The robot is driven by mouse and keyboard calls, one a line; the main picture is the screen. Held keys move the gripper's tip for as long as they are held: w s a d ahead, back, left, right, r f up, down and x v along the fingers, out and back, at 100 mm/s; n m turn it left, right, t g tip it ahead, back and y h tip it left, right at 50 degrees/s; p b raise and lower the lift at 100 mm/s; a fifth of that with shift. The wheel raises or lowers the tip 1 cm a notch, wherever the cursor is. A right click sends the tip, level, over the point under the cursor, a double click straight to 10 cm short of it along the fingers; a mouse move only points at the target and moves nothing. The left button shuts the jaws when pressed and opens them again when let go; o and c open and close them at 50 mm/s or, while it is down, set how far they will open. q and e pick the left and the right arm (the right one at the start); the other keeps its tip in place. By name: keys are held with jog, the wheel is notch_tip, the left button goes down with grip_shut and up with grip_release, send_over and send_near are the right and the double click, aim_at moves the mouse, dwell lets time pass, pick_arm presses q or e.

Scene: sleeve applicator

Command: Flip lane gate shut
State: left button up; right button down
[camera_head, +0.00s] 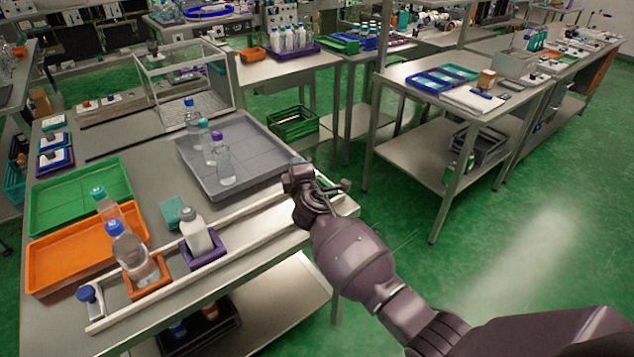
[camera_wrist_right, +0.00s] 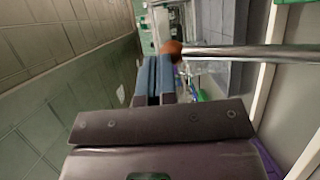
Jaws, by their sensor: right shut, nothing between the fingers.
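The lane (camera_head: 215,262) is a pale railed track along the table's front edge. At its far right end my right gripper (camera_head: 299,176) hangs, shut and empty. In the right wrist view its blue-grey fingers (camera_wrist_right: 154,68) are together. A metal rod (camera_wrist_right: 240,52) with an orange-brown ball end (camera_wrist_right: 171,48) reaches in from the right, its ball right by the fingertips; I cannot tell if they touch. This rod looks like the gate's lever. The gate itself is mostly hidden behind my gripper in the head view. My left gripper is not in view.
Bottles in an orange holder (camera_head: 148,279) and a purple holder (camera_head: 203,252) stand in the lane. A blue knob (camera_head: 88,294) is at its near-left end. A grey tray (camera_head: 262,158) with several bottles lies behind. The green floor right of the table is open.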

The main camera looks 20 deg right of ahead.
jog(key=w+a+f+g, duration=0.1)
jog(key=w+f, duration=0.2)
jog(key=w+a+f+n+g+b, duration=0.1)
jog(key=w+f+g, duration=0.1)
jog(key=w+f, duration=0.1)
jog(key=w+a+f+g, duration=0.1)
jog(key=w+f, duration=0.2)
jog(key=f, duration=0.1)
jog(key=shift+w+a+f+n+g, duration=0.15)
jog(key=shift+w+a+n+g, duration=0.05)
jog(key=shift+n+g, duration=0.1)
jog(key=shift+w+f+b, duration=0.2)
jog(key=shift+f+b, duration=0.4)
jog(key=shift+b, duration=0.05)
jog(key=shift+w+a+f+b, duration=0.1)
jog(key=shift+w+f+b, duration=0.05)
jog(key=shift+f+b, duration=0.3)
jog(key=shift+r, duration=0.1)
dwell(0.5)
